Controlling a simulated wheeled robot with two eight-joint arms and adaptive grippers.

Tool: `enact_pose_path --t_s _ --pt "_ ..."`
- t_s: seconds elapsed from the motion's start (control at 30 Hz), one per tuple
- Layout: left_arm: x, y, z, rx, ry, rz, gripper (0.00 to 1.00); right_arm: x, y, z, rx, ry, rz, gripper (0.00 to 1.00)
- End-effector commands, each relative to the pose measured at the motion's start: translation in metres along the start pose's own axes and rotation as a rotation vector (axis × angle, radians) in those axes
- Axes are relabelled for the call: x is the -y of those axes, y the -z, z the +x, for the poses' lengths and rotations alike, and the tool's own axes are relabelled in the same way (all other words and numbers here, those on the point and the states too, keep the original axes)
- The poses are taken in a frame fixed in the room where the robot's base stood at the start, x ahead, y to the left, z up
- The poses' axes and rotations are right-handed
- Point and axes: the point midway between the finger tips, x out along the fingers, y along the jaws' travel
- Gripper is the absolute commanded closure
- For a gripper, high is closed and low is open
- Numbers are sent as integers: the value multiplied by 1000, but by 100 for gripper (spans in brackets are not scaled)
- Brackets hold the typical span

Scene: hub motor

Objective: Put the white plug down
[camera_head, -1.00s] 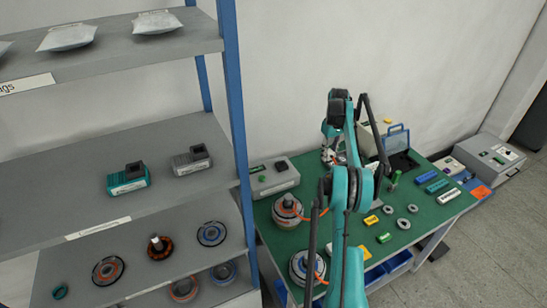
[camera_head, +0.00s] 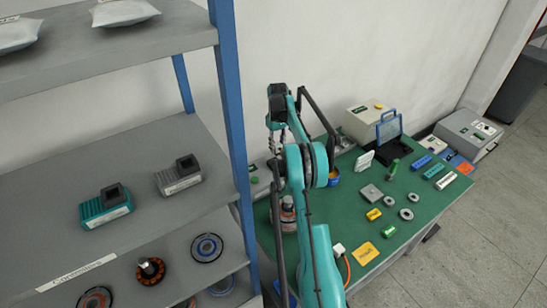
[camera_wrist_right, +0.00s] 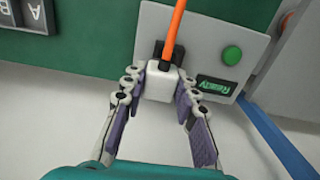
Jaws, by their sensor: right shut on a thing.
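In the right wrist view, the white plug (camera_wrist_right: 160,83) sits between the fingers of my right gripper (camera_wrist_right: 161,88), which is shut on it. An orange cable (camera_wrist_right: 174,30) runs from the plug toward the top of the picture. The plug is against or just over a dark socket-like part on a grey box (camera_wrist_right: 211,25). I cannot tell whether it is inserted. In the head view, my right gripper (camera_head: 277,145) hangs at the back left of the green table, by the same grey box (camera_head: 259,181). The held plug is hidden there. My left gripper is not in view.
The grey box has a green button (camera_wrist_right: 232,55) and a "Ready" display (camera_wrist_right: 214,88). A motor (camera_head: 288,214) stands partly behind my arm. A shelf post (camera_head: 233,120) stands close on the left.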

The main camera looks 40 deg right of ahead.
Motion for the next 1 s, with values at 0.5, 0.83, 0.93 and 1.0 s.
enact_pose_path --t_s 0.5,0.83,0.93,1.0 --pt "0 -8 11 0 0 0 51 14 5 49 0 0 1 100" --pt "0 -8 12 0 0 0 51 14 5 52 0 0 1 100" --pt "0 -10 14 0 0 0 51 14 5 55 0 0 1 100" --pt "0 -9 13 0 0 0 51 14 5 54 0 0 1 56"
